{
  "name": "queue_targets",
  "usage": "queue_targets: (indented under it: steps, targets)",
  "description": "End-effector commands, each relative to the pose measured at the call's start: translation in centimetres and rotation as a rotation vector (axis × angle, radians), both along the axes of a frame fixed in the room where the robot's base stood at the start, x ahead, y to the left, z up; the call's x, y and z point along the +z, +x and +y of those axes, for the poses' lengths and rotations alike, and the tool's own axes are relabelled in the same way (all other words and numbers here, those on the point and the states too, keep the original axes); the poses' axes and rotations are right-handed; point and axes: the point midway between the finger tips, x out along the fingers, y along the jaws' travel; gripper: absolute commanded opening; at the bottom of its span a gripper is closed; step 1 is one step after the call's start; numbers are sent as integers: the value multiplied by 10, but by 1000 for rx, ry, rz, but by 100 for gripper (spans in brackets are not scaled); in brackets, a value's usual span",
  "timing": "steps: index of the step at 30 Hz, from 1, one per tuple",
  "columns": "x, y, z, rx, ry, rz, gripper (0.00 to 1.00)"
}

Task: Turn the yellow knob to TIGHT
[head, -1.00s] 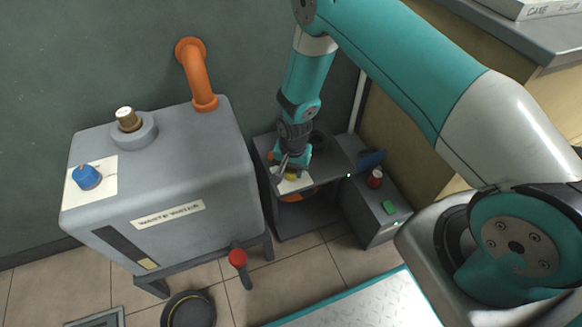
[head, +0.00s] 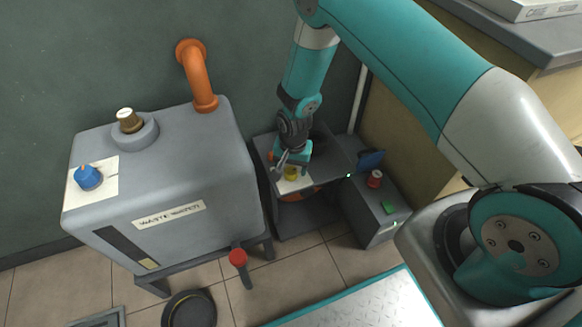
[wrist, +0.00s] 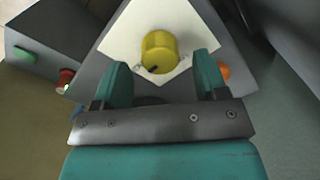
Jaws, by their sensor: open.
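The yellow knob (head: 291,172) sits on a white plate (head: 287,185) on top of the low grey press. In the wrist view the yellow knob (wrist: 159,50) shows a dark pointer mark at its lower left edge, and the white plate (wrist: 118,42) lies around it. Any lettering on the plate cannot be read. My gripper (head: 284,163) is just above the knob. In the wrist view my gripper (wrist: 162,72) is open, with one teal finger to each side of the knob's near edge. The fingers look apart from the knob.
A grey waste water tank (head: 165,180) with a blue knob (head: 88,177) stands at the left. A red valve handle (head: 238,257) is at its lower right. A red button (head: 375,179) and a green button (head: 389,208) are on the grey box to the right. An orange pipe (head: 196,75) rises behind.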

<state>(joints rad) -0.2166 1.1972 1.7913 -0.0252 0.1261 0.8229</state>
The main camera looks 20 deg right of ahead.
Motion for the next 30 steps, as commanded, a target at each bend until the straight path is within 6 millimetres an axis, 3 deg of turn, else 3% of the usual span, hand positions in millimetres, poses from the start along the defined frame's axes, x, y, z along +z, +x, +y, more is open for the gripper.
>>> queue_targets:
  steps: [9,15,21,30]
  targets:
    - [85,-1,-2,-1,1,-4,66]
    - [129,-2,-4,-1,1,-3,66]
    - [153,-3,-5,-1,0,-1,66]
    - [158,-3,-5,-1,0,0,66]
